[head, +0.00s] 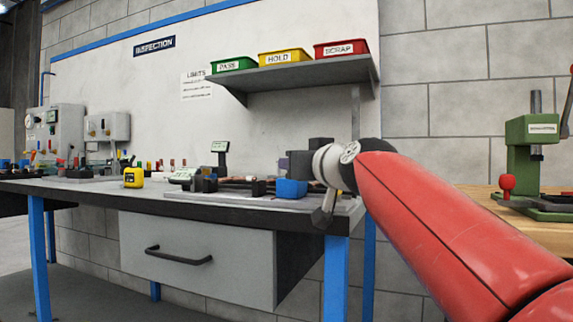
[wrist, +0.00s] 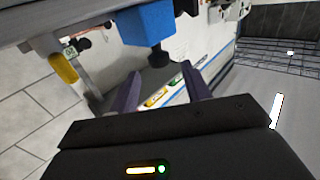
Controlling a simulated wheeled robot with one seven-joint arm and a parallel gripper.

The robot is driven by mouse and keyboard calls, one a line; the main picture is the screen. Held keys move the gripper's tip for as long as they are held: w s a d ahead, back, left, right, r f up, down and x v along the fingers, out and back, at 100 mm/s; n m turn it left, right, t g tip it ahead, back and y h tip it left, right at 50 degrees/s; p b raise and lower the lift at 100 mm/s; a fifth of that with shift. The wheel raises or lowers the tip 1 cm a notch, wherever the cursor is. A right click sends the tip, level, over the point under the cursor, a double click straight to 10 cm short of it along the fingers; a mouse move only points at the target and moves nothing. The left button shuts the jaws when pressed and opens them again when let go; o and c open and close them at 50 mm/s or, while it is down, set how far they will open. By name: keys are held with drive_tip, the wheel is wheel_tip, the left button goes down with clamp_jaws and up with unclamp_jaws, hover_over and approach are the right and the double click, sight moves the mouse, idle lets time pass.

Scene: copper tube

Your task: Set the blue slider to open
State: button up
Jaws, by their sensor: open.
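The blue slider (head: 290,188) is a blue block on a grey fixture plate near the right end of the bench. In the wrist view the blue block (wrist: 145,25) shows at the top, with a dark knob (wrist: 157,57) sticking out from it. My gripper (head: 287,163) is just above and beside the blue block in the head view. In the wrist view its two purple fingers (wrist: 161,72) are apart, with the knob near the gap between their tips. I cannot tell whether they touch it. No open or closed marking is readable.
The bench (head: 90,188) holds a yellow tape measure (head: 133,178) and several small parts at left. A shelf (head: 300,77) with green, yellow and red bins hangs above. A green press (head: 530,150) stands on another bench at right.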

drive_tip(key=p+x, duration=0.1)
drive_tip(key=x, duration=0.4)
drive_tip(key=shift+w+a, duration=0.15)
drive_tip(key=shift+w, duration=0.2)
drive_tip(key=shift+f, duration=0.1)
clamp_jaws()
